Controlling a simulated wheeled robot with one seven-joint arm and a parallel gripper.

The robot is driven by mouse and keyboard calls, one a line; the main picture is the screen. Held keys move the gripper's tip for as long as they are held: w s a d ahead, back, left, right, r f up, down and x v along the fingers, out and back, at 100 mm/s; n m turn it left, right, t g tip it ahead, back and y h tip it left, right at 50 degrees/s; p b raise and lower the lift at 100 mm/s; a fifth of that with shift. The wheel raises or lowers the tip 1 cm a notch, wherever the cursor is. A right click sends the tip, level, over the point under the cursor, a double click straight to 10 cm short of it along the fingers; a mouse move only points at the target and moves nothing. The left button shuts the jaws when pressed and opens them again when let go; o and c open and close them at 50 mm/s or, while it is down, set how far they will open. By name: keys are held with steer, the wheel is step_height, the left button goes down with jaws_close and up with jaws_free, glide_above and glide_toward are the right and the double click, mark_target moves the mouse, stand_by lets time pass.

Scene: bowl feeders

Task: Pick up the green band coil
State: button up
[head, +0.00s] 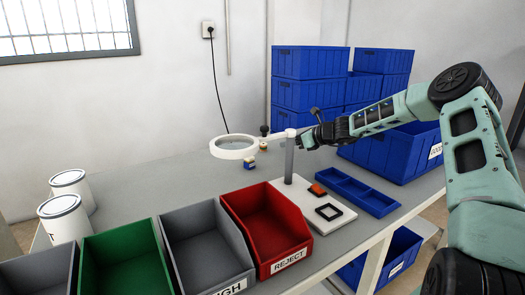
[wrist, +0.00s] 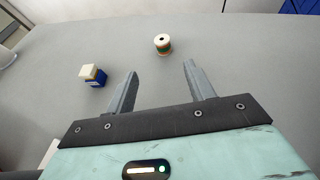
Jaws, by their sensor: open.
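A blue block with a cream top (wrist: 92,77) stands left of the coil. The magnifier ring (head: 233,147) and post (head: 289,160) stand close by. Red (head: 262,229), grey and green bins line the front. Blue crates (head: 310,62) are stacked behind.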

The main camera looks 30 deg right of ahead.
glide_toward(266, 144)
steer(key=x, duration=0.4)
steer(key=shift+s+a+f, duration=0.2)
steer(key=shift+a+f, duration=0.1)
steer(key=shift+a, duration=0.05)
steer(key=shift+r+x, duration=0.1)
steer(key=shift+x, duration=1.25)
steer(key=shift+r+x, duration=0.15)
steer(key=shift+x, duration=1.25)
steer(key=shift+w+d, duration=0.15)
steer(key=shift+d, duration=0.05)
steer(key=c, duration=1.1)
